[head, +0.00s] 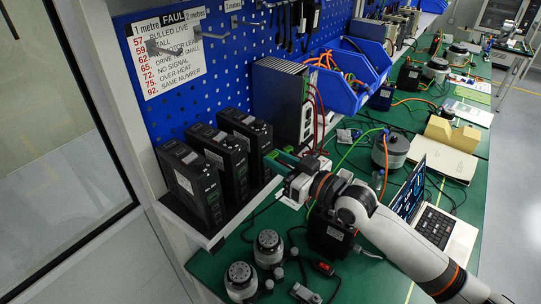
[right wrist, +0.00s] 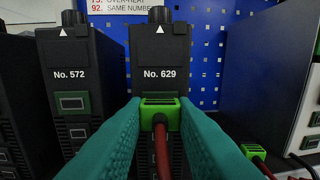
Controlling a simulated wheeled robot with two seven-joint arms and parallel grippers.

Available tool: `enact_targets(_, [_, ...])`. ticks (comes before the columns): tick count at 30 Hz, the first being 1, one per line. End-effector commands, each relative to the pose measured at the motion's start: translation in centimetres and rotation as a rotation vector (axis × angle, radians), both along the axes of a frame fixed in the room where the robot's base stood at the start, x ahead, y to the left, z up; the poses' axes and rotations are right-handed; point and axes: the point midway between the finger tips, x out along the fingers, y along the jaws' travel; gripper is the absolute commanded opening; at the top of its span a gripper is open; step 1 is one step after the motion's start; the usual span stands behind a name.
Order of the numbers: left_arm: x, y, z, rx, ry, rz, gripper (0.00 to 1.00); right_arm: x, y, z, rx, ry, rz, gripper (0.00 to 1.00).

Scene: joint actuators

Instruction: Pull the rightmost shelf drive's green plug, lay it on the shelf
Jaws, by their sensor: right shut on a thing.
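Three black drives stand in a row on the shelf (head: 228,225). The rightmost drive (head: 247,132) reads No. 629 in the right wrist view (right wrist: 160,60). A green plug (right wrist: 160,112) with a red cable is at the front of that drive. My right gripper (head: 274,160) has its teal fingers shut on the plug's two sides, also seen in the right wrist view (right wrist: 160,118). I cannot tell whether the plug is still seated or just clear of the socket. In the head view the fingers hide the plug. My left gripper is not in view.
Drive No. 572 (right wrist: 75,70) stands close on the left. A second green plug (right wrist: 254,152) with a red cable is low on the right, beside a grey unit (head: 278,95). Below are the green bench, two round motors (head: 268,246) and an open laptop (head: 435,222).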

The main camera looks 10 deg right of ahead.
Motion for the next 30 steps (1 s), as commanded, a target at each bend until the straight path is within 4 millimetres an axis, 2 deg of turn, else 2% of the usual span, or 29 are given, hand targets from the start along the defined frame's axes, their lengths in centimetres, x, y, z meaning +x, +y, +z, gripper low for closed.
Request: enact_targets(30, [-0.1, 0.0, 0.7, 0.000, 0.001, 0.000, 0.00, -3.2, -2.7, 0.0, -0.001, 0.000, 0.000, 0.00])
